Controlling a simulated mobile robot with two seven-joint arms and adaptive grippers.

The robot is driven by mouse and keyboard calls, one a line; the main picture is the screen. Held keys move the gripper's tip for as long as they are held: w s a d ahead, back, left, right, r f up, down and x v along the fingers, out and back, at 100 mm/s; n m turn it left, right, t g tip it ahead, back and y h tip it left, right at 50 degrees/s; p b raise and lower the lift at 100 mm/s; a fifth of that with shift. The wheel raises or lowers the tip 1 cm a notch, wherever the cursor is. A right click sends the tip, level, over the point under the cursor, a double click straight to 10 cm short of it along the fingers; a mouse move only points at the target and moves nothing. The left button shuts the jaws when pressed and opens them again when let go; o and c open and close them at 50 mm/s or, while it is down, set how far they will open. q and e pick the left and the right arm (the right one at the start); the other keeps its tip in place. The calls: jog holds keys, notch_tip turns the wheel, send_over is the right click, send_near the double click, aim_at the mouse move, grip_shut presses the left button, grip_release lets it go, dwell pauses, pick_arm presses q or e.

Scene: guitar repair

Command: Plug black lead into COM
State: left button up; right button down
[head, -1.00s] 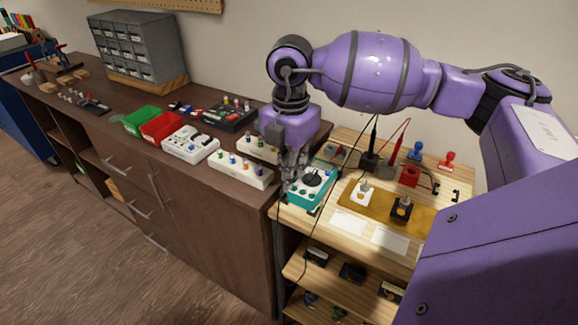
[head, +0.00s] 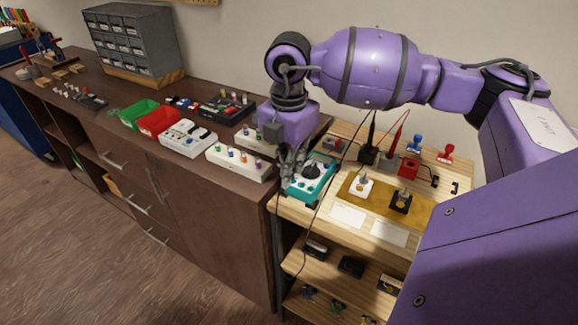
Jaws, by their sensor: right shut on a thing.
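The teal multimeter (head: 309,178) with its round dial lies at the left end of the light wooden bench. My right gripper (head: 287,178) points down at the multimeter's left edge and is shut on the black lead's plug, which its fingers largely hide. The thin black lead (head: 318,210) runs from the black probe (head: 368,152) down across the bench and over its front edge. The COM socket is too small or hidden to make out, so I cannot tell whether the plug touches it. My left gripper is not in view.
A red probe and lead (head: 396,139) stand beside the black one. A tan mat (head: 425,211) carries a white and a black part. The brown cabinet top (head: 240,190) adjoins on the left, with white pedal boxes and red and green bins. My right arm covers the right side.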

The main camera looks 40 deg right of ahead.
jog(key=shift+f+b, duration=0.5)
jog(key=shift+f, duration=0.65)
dwell(0.4)
jog(key=c, duration=2.3)
grip_release()
jog(key=shift+o, duration=0.2)
jog(key=shift+r, duration=0.15)
jog(key=shift+r+p, duration=0.95)
jog(key=shift+r, duration=0.45)
jog(key=o, duration=0.6)
jog(key=shift+o, duration=0.2)
